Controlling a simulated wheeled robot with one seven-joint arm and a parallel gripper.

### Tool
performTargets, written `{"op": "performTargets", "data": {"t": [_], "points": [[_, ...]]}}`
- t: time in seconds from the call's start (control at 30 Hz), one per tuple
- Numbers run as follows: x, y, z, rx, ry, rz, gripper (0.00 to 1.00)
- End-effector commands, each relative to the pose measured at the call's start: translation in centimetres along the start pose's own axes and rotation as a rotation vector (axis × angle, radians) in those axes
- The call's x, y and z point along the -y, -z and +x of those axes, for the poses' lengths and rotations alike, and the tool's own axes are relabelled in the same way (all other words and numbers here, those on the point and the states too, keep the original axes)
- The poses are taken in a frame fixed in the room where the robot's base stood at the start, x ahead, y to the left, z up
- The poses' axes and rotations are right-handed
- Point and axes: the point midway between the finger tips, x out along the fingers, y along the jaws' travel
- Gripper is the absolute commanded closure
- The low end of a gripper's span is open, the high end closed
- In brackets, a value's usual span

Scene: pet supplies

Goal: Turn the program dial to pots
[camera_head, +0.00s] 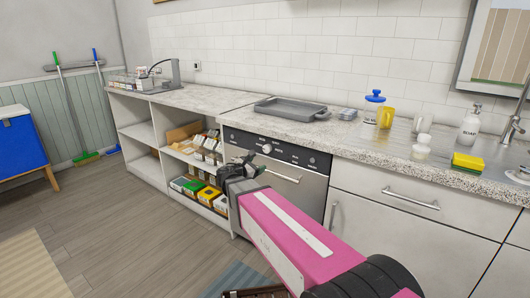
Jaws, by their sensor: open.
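A dishwasher (300,186) with a steel door and a dark control panel (290,155) stands under the counter in the head view. A light round dial (267,148) sits on the panel with small pale labels around it. The labels are too small to read, so I cannot tell which program the dial points to. My gripper (243,160) is at the end of my pink arm, in front of the panel's left part, to the left of and slightly below the dial. It is open and holds nothing that I can see. It hides part of the door's upper left.
The door handle (283,177) sticks out below the panel. Open shelves (147,165) with boxes stand to the left. Floor (130,230) at left is clear.

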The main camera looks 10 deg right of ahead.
Motion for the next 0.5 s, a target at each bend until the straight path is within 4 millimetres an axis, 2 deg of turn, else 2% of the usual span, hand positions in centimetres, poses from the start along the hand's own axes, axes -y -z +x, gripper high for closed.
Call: {"op": "performTargets", "data": {"t": [0.03, 0.1, 0.23, 0.37, 0.5], "points": [[-1.2, -0.5, -0.4, 0.031, -0.029, -0.045, 0.31], [-2.1, -1.0, -0.8, 0.064, -0.055, -0.09, 0.31], [-2.8, -1.4, -0.7, 0.088, -0.072, -0.124, 0.31], [-2.9, -1.4, 0.7, 0.088, -0.071, -0.124, 0.31], [-3.1, -1.6, 3.1, 0.088, -0.07, -0.123, 0.31]]}}
